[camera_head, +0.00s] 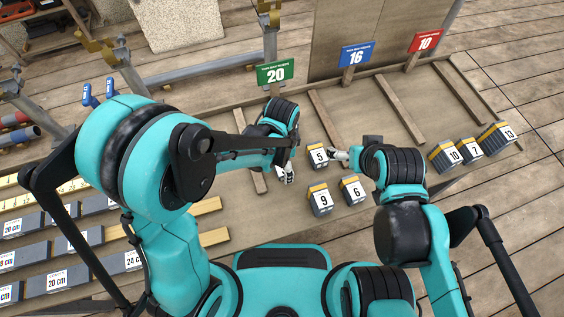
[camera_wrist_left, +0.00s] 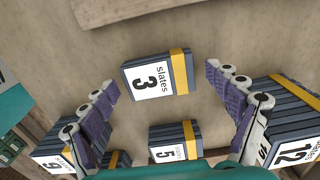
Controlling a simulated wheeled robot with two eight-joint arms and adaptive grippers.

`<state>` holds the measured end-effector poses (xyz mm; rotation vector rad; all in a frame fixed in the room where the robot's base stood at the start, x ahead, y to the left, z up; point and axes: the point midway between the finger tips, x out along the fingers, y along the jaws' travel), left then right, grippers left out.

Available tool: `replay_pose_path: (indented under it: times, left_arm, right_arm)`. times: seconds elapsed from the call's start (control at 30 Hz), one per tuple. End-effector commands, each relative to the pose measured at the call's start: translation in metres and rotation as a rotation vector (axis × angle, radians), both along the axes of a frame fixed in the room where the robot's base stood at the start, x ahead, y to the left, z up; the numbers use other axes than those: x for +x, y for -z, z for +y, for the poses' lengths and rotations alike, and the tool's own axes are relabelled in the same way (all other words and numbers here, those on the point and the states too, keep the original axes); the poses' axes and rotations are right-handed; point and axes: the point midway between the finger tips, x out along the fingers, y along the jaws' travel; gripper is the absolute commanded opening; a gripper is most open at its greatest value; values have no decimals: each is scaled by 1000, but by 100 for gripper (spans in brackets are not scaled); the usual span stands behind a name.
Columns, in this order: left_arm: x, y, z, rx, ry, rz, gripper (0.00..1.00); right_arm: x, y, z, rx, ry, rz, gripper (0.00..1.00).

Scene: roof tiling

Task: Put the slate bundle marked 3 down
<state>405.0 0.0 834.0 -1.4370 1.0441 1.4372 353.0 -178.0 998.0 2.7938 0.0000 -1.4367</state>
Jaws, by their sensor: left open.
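The slate bundle marked 3 (camera_wrist_left: 151,76), dark with a yellow band and a white label, lies on the brown board in the left wrist view. My left gripper (camera_wrist_left: 162,80) is open, with one purple-padded finger on each side of the bundle and a gap to both. In the head view my left gripper (camera_head: 286,174) is low over the board, left of the bundle marked 5 (camera_head: 318,156); I cannot make out bundle 3 there. My right gripper (camera_head: 340,155) is just right of bundle 5; its finger opening is too small to judge.
Bundles marked 9 (camera_head: 320,200) and 6 (camera_head: 352,190) stand near bundle 5. A bundle marked 12 (camera_wrist_left: 290,125) is at the right of the wrist view. Bundles 10, 7 and 13 (camera_head: 496,135) stand at the right. Signs 20 (camera_head: 275,73), 16 (camera_head: 356,55) and 10 (camera_head: 425,41) stand behind wooden battens.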

Motion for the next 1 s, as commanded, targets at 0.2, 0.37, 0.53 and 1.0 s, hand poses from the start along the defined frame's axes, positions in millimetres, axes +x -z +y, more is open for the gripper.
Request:
replay_pose_path:
  times: [0.2, 0.37, 0.53, 1.0]
  left_arm:
    - [0, -16, 0, 0, 0, 0, 89]
    - [0, -52, 0, 0, 0, 0, 89]
    - [0, -89, 0, 0, 0, 0, 89]
    - [0, -124, 1, -1, -6, -3, 89]
  right_arm:
    - [0, -9, 0, 0, 0, 0, 89]
    - [0, -25, 0, 0, 0, 0, 89]
    - [0, -39, 0, 0, 0, 0, 89]
    - [0, -49, 0, 0, 0, 0, 89]
